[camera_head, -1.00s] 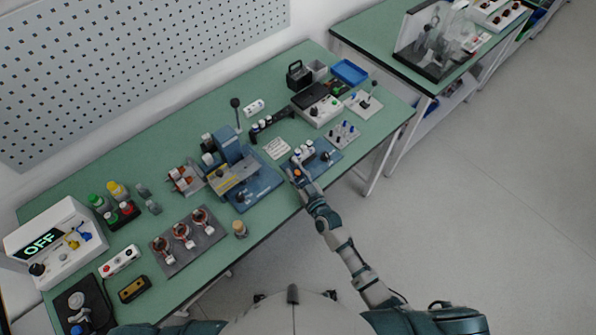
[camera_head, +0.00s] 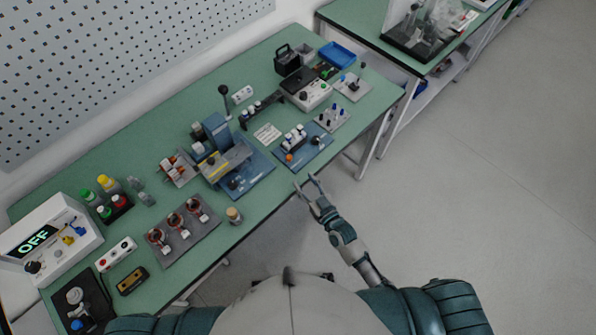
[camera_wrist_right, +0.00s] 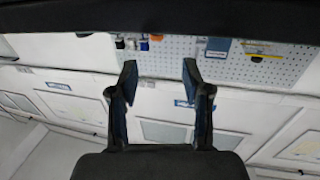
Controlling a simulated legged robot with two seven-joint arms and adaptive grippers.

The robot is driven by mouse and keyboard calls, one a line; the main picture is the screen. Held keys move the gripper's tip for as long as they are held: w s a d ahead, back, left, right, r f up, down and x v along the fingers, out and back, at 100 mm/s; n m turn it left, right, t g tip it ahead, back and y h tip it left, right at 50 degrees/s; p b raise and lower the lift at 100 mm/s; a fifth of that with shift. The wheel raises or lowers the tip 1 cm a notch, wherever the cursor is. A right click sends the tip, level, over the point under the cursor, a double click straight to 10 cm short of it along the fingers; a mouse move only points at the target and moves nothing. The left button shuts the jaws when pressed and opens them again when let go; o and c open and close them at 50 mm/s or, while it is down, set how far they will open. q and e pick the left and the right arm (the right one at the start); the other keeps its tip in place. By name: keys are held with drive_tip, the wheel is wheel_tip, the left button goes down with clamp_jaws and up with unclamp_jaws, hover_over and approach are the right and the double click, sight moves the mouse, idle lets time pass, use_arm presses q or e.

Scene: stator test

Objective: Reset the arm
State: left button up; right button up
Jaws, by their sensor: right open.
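My right gripper (camera_head: 308,182) is open and empty just off the front edge of the green table (camera_head: 262,212). In the right wrist view its two fingers (camera_wrist_right: 160,75) are spread, with nothing between them. A blue fixture plate (camera_head: 318,152) with white clamps and an orange knob lies on the table just beyond the gripper, apart from it. My right arm (camera_head: 350,245) reaches up from the lower right of the head view. My left gripper is not in view.
A blue press (camera_head: 215,130) stands mid-table, with a grey tray of several copper-wound stators (camera_head: 205,230) to its left. A white box reading OFF (camera_head: 62,250) is at far left. A second table (camera_head: 360,22) stands at upper right. The floor (camera_head: 460,200) at right is clear.

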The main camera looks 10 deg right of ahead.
drive_tip(key=shift+s+d, duration=0.15)
drive_tip(key=shift+s, duration=0.25)
drive_tip(key=s+d+f+m+g+h, duration=0.1)
drive_tip(key=s+d+f+g+h, duration=0.1)
drive_tip(key=s+d+g, duration=0.35)
drive_tip(key=s+d+f+m+g+h, duration=0.1)
drive_tip(key=s+d+f+g+h, duration=0.15)
drive_tip(key=s, duration=0.65)
drive_tip(key=s+d+f+m+g+h, duration=0.1)
drive_tip(key=s+d+g+h, duration=0.2)
drive_tip(key=s+d+g, duration=0.3)
drive_tip(key=s+a+f, duration=0.1)
drive_tip(key=s+f, duration=0.2)
drive_tip(key=f, duration=2.1)
drive_tip(key=s+d+f+g, duration=0.1)
drive_tip(key=s+d+f, duration=0.1)
drive_tip(key=s+f, duration=1.2)
wheel_tip(320, 180, down, 3)
drive_tip(key=shift+s+d+r, duration=0.15)
drive_tip(key=shift+s+d, duration=0.05)
drive_tip(key=shift+s, duration=0.2)
